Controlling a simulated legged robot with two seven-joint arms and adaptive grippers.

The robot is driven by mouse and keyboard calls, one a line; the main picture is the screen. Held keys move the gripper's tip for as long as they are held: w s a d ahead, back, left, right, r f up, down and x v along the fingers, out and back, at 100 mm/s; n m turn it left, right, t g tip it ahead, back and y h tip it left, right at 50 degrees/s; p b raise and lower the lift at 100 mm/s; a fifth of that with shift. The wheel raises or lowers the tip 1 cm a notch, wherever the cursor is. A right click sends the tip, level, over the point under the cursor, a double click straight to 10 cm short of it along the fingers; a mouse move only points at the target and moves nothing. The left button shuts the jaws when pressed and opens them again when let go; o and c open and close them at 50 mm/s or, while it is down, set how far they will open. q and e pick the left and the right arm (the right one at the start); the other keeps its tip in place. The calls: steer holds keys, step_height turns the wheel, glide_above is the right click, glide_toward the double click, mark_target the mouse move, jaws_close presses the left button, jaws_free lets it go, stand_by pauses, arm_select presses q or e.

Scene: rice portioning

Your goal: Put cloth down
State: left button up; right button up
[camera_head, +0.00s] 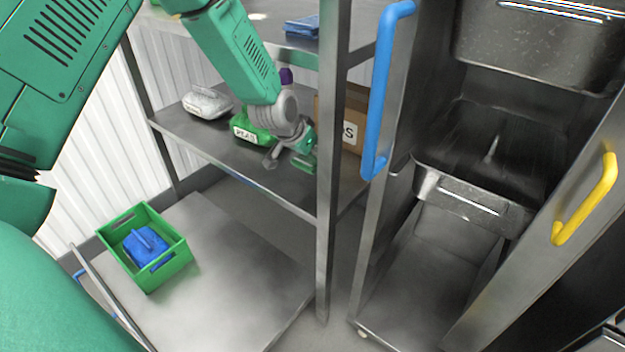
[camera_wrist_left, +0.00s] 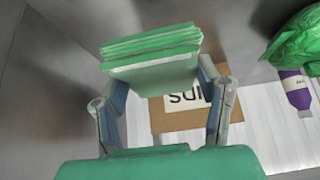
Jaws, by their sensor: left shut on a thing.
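My left gripper (camera_head: 299,155) reaches over the middle shelf from above. In the left wrist view my left gripper (camera_wrist_left: 155,80) is shut on a folded green cloth (camera_wrist_left: 150,48), which sticks out beyond the fingers in several layers. In the head view only a small part of the green cloth (camera_head: 304,163) shows at the fingertips, near the shelf's front edge. Whether it touches the shelf surface (camera_head: 205,140) is hard to tell. My right gripper is not in view.
A green peas bag (camera_head: 243,131), a white bag (camera_head: 207,103), a purple bottle (camera_wrist_left: 296,90) and a cardboard box (camera_head: 352,118) share the shelf. A steel post (camera_head: 328,220) stands close right. A blue cloth (camera_head: 301,27) lies above; a green crate (camera_head: 165,272) stands below.

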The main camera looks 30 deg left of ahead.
mark_target(313, 183)
arm_select(q)
steer(key=shift+a+f, duration=0.15)
steer(key=shift+f, duration=0.4)
steer(key=shift+a+f, duration=0.15)
steer(key=shift+f, duration=0.35)
steer(key=f+b, duration=0.1)
steer(key=f, duration=0.2)
steer(key=f+b, duration=0.1)
steer(key=shift+s+d+f+b, duration=0.1)
steer(key=shift+d+f+b, duration=0.15)
steer(key=shift+f+b, duration=0.05)
steer(key=shift+d+f+b, duration=0.15)
steer(key=shift+b, duration=0.15)
steer(key=o, duration=1.1)
